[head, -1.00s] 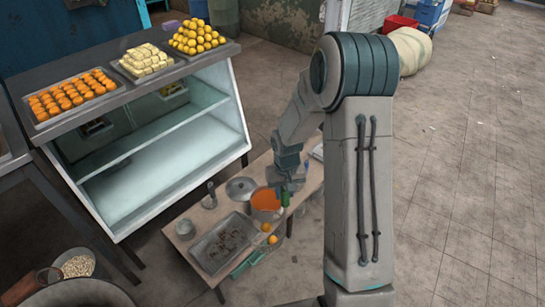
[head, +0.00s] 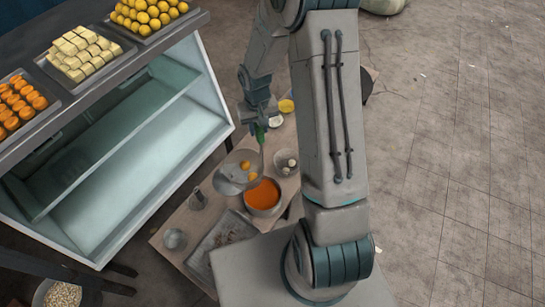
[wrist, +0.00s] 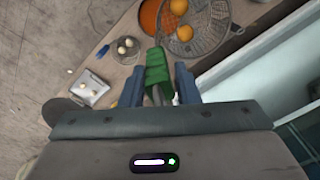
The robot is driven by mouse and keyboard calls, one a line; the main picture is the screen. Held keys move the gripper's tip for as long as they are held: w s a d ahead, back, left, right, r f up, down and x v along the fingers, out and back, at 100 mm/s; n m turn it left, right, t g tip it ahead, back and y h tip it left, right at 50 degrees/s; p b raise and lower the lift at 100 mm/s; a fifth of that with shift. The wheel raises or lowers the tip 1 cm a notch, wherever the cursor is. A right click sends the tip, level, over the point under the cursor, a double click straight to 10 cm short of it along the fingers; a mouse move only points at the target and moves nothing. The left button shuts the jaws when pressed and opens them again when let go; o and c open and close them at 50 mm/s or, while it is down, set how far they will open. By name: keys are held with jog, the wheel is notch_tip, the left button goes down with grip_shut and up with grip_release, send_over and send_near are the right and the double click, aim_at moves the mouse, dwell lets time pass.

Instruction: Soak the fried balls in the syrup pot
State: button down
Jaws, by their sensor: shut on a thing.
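My gripper (head: 258,124) is shut on the green handle (wrist: 157,72) of a metal skimmer (wrist: 207,35). In the head view the skimmer (head: 229,183) is on the pot's left. Two orange-yellow fried balls show on or over its mesh, one (wrist: 185,33) near its middle and one (wrist: 178,7) by the picture edge; they also show in the head view (head: 245,165). The syrup pot (head: 263,196), filled with orange syrup, stands on the low table beside the skimmer. The skimmer partly overlaps the pot (wrist: 150,17) in the wrist view. Its height above the table is unclear.
A bowl with white balls (head: 286,162) stands right of the pot. A glass display case (head: 120,150) with sweets trays on top bounds the left. My arm hides part of the table.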

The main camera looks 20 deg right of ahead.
aim_at(261, 138)
jog(key=f+m+b, duration=0.1)
jog(key=f, duration=0.1)
jog(key=f+b, duration=0.2)
jog(key=f+m+b, duration=0.1)
jog(key=shift+d+f+m, duration=0.3)
jog(key=shift+d+f, duration=0.05)
jog(key=shift+f, duration=0.05)
jog(key=s+d+f+m+b, duration=0.2)
jog(key=f+m+b, duration=0.3)
jog(key=f+b, duration=0.7)
jog(key=s+d+f+m+b, duration=0.2)
jog(key=f+m+b, duration=0.3)
jog(key=f+b, duration=0.8)
notch_tip(261, 138, down, 6)
jog(key=shift+d, duration=0.15)
dwell(4.2)
